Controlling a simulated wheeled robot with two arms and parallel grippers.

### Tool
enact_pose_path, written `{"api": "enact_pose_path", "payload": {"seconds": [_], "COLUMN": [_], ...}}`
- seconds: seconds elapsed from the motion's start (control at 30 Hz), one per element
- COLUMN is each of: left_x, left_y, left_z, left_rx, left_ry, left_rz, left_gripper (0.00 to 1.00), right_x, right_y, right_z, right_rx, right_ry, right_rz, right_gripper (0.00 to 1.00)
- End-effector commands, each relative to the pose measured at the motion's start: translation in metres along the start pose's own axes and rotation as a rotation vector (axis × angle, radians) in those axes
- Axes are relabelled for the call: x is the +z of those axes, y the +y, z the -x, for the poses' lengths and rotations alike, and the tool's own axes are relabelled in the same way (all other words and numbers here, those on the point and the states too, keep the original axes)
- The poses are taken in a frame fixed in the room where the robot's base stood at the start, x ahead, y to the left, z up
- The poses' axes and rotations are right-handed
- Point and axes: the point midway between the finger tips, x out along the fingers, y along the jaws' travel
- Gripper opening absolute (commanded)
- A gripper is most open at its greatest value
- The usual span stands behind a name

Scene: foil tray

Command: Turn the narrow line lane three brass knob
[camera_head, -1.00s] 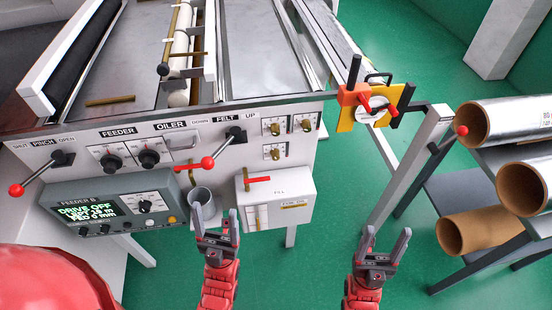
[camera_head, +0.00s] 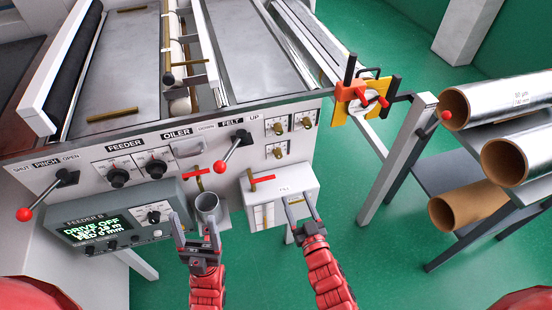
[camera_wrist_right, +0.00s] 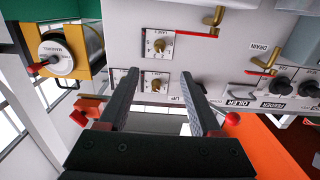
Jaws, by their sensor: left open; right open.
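Three brass knobs on small white dial plates are on the right of the machine's front panel in the head view: upper left (camera_head: 278,128), upper right (camera_head: 306,122) and lower (camera_head: 276,152). The right wrist view shows two of them, one farther up (camera_wrist_right: 155,50) and one between my fingers (camera_wrist_right: 155,84). The dial labels are too small to read surely. My right gripper (camera_head: 299,203) is open and empty, in front of the white box below the knobs; its fingers also show in the wrist view (camera_wrist_right: 160,92). My left gripper (camera_head: 196,236) is open and empty below the grey cup.
A white box (camera_head: 290,188) with a red-handled valve (camera_head: 262,179) juts out below the knobs. The grey cup (camera_head: 207,203) and the feeder display (camera_head: 100,229) are to its left.

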Motion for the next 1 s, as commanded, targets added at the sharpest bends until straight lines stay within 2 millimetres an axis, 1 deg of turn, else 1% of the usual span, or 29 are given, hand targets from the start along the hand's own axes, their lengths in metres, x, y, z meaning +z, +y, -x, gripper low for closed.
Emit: {"api": "enact_pose_path", "payload": {"seconds": [0.13, 0.43, 0.7, 0.83, 1.0], "left_x": [-0.002, -0.004, -0.005, -0.006, -0.006], "left_y": [0.0, -0.001, -0.002, -0.002, -0.002], "left_z": [-0.009, -0.024, -0.032, -0.033, -0.034], "left_rx": [0.0, 0.0, 0.0, 0.0, 0.0], "left_ry": [0.0, 0.0, 0.0, 0.0, 0.0], "left_rz": [0.0, 0.0, 0.0, 0.0, 0.0], "left_gripper": [0.71, 0.71, 0.71, 0.71, 0.71], "right_x": [-0.006, -0.006, -0.004, -0.003, -0.003], "right_y": [0.0, 0.0, 0.001, 0.001, 0.0], "right_z": [-0.022, -0.08, -0.129, -0.147, -0.162], "right_rx": [0.0, -0.001, 0.001, 0.002, 0.001], "right_ry": [0.006, 0.007, 0.006, 0.004, 0.005], "right_rz": [-0.002, -0.001, -0.002, -0.002, -0.002], "right_gripper": [0.66, 0.66, 0.66, 0.66, 0.66]}}
